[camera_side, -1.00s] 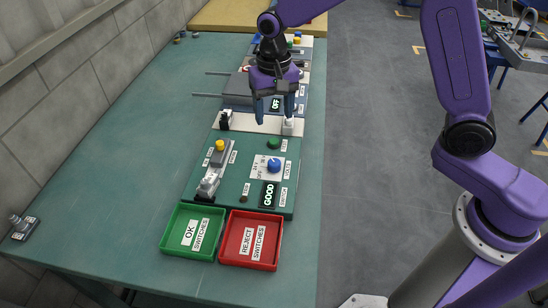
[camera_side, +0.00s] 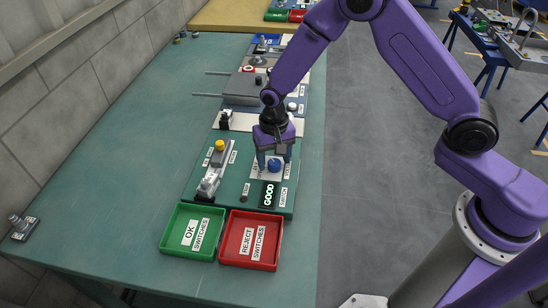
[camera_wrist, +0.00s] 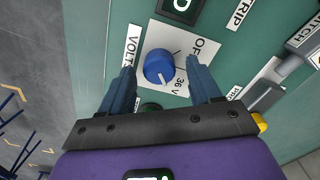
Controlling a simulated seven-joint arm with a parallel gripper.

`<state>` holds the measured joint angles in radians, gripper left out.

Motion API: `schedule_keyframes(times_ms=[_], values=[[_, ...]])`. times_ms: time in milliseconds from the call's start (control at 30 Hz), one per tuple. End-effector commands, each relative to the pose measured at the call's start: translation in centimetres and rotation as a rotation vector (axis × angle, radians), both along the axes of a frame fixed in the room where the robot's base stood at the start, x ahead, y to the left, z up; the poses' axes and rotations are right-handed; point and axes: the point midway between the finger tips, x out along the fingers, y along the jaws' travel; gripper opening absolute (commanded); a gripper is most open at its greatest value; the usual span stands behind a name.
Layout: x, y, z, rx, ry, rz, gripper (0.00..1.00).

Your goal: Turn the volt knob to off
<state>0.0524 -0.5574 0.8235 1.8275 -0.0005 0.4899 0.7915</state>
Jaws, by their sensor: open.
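The volt knob (camera_wrist: 159,66) is a round blue knob on a white plate (camera_wrist: 184,40) marked OFF and 36 V, with a VOLTS label (camera_wrist: 132,45) beside it in the wrist view. In the side view the blue knob (camera_side: 274,165) sits on the green panel, just below my gripper (camera_side: 274,163). In the wrist view my gripper (camera_wrist: 165,76) is open, with one blue finger on each side of the knob. I cannot tell whether the fingers touch it. The knob's exact pointer setting is not clear.
A switch fixture with a yellow button (camera_side: 219,145) stands to the left. The green OK tray (camera_side: 167,236) and red REJECT tray (camera_side: 277,249) lie at the panel's front edge.

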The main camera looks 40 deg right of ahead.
Motion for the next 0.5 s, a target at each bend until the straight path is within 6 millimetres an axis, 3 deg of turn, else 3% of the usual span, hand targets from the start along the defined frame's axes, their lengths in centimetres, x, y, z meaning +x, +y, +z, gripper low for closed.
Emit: schedule_keyframes(times_ms=[333,500], values=[[0.01,-0.01,-0.32,0.000,0.000,0.000,0.63],[-0.01,-0.02,-0.31,0.000,0.000,0.000,0.07]])
